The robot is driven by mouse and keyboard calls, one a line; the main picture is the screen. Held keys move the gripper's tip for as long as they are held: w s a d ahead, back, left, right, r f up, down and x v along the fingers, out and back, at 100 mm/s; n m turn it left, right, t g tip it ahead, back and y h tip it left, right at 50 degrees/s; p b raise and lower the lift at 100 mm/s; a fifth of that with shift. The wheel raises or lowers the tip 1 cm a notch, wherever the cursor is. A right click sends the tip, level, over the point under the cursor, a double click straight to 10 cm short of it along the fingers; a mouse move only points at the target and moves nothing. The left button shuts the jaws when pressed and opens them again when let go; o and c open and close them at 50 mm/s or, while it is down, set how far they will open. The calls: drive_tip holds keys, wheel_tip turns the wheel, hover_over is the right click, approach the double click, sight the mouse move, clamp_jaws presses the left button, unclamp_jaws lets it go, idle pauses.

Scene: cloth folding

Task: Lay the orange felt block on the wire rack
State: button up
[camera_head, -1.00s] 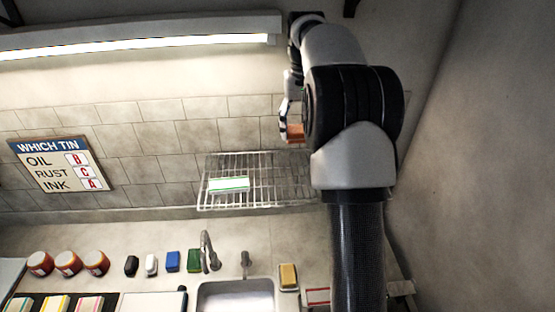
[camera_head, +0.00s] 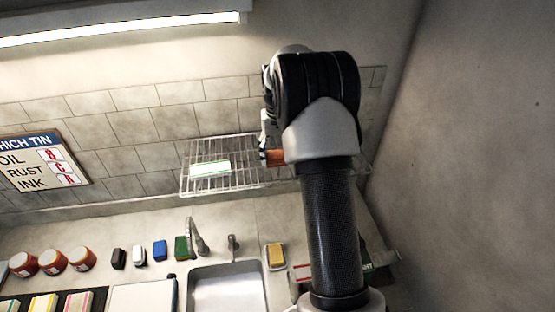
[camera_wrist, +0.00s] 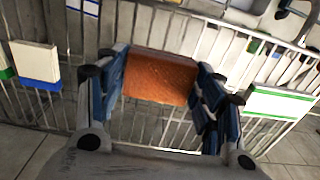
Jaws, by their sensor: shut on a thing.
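The orange felt block (camera_head: 275,158) is between the fingers of my gripper (camera_head: 266,148), at the right part of the wire rack (camera_head: 232,177) in the head view. In the wrist view the block (camera_wrist: 160,79) sits squarely between both blue-padded fingers of my gripper (camera_wrist: 161,88), with rack wires (camera_wrist: 125,20) behind and around it. I cannot tell whether it touches the wires. My arm hides the rack's right side in the head view.
A white block with green edges (camera_head: 210,169) lies on the rack's left part. A white-and-blue block (camera_wrist: 36,63) shows at left in the wrist view. The tiled wall is behind the rack; the faucet (camera_head: 196,238) and sink (camera_head: 226,285) are below.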

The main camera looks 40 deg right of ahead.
sight(277, 155)
drive_tip(key=shift+f, duration=1.45)
drive_tip(key=shift+f, duration=0.2)
drive_tip(key=o, duration=0.9)
drive_tip(key=shift+r, duration=0.1)
